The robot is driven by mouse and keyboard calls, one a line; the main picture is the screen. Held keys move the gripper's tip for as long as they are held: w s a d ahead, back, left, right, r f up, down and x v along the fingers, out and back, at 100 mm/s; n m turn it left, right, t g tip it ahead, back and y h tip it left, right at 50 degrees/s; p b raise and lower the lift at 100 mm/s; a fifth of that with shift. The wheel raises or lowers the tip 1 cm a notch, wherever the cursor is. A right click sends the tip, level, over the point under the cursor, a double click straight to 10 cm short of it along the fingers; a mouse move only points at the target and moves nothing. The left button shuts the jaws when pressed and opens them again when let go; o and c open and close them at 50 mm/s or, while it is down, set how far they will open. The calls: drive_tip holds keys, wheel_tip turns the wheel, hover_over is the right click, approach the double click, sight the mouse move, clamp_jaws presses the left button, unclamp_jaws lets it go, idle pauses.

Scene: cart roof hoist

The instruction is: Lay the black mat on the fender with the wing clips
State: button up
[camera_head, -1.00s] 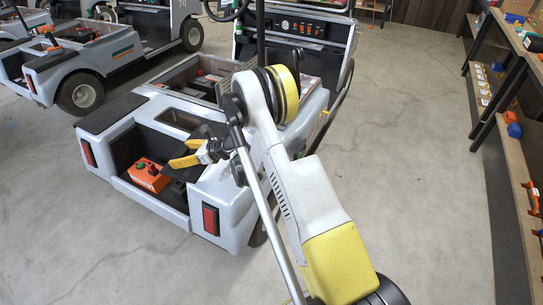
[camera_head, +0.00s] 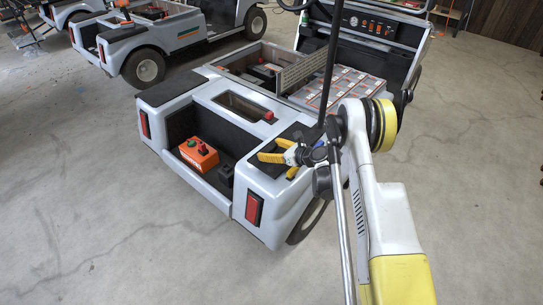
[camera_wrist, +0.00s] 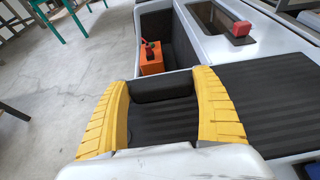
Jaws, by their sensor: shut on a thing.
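The black ribbed mat (camera_wrist: 275,95) is at the right rear fender (camera_head: 282,198) of the grey cart. In the head view part of the mat (camera_head: 292,133) shows beyond my gripper (camera_head: 272,158). My yellow fingers (camera_wrist: 165,100) are shut on black ribbed material with a raised dark block between them, which looks like part of the mat. The mat appears low over the fender or on it; I cannot tell if it touches everywhere. My gripper hides some of it. I cannot make out the wing clips.
An orange box (camera_head: 198,153) sits in the cart's rear recess, left of my gripper. A red knob (camera_wrist: 238,28) stands near the mat. A dark upright post (camera_head: 329,70) rises close to my arm. The other fender's black top (camera_head: 170,88) is clear. Open floor lies around.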

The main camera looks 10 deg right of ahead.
drive_tip(key=shift+f, duration=0.95)
drive_tip(key=shift+f, duration=0.6)
drive_tip(key=o, duration=1.4)
drive_tip(key=shift+r, duration=0.1)
